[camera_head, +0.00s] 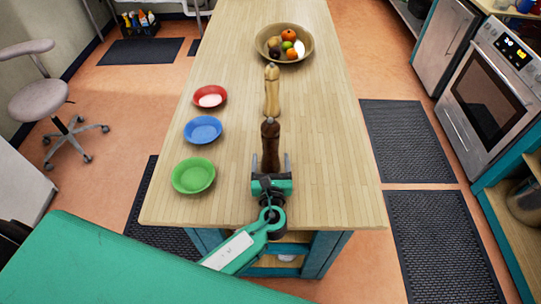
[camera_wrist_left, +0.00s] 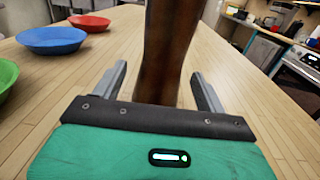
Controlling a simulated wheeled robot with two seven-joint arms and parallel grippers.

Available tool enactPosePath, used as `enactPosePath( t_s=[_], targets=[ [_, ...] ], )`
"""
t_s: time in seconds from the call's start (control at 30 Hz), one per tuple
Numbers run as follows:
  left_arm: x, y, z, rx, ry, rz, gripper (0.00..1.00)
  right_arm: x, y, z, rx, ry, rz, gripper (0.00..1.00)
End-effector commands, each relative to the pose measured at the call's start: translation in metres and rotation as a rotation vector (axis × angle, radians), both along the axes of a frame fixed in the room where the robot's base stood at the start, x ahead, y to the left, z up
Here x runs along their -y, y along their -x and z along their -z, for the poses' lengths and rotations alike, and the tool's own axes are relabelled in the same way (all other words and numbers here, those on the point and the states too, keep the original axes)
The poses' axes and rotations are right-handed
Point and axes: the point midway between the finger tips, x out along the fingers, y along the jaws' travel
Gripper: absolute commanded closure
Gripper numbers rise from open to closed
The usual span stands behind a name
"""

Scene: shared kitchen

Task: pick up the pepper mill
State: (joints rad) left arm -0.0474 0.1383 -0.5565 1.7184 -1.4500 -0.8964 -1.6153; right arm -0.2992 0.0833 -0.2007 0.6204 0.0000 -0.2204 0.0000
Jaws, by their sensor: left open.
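A dark brown pepper mill (camera_head: 270,142) stands upright on the wooden island top, near its front end. A second, light wooden mill (camera_head: 271,91) stands upright just behind it. My left gripper (camera_head: 270,162) is open, with a finger to the left and a finger to the right of the dark mill's lower part. In the left wrist view the dark mill (camera_wrist_left: 170,50) rises between the open fingers (camera_wrist_left: 160,85), with gaps on both sides. Its top is cut off there. My right gripper does not show.
Green (camera_head: 193,175), blue (camera_head: 202,130) and red (camera_head: 210,96) dishes stand in a row to the left on the island top (camera_head: 325,150). A fruit bowl (camera_head: 262,47) stands at the far end. The top right of the mills is clear.

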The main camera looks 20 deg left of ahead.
Motion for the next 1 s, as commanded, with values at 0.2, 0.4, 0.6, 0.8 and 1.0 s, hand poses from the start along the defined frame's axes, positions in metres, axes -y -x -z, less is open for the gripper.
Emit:
enactPosePath(
  t_s=[0.2,0.4,0.6,0.8,1.0],
  targets=[
    [-0.01,-0.029,-0.002,0.001,-0.001,-0.001,0.26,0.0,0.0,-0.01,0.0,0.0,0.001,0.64],
    [-0.012,-0.033,0.0,0.0,0.0,-0.001,0.26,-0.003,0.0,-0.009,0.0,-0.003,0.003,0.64],
    [-0.012,-0.032,0.0,0.0,0.0,-0.001,0.48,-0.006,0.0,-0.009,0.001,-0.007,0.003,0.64],
    [-0.012,-0.032,0.0,0.0,0.0,-0.001,0.87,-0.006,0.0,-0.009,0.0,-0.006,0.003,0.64],
    [-0.011,-0.033,-0.002,0.002,-0.001,-0.001,0.88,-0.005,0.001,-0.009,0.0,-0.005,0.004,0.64]
  ],
)
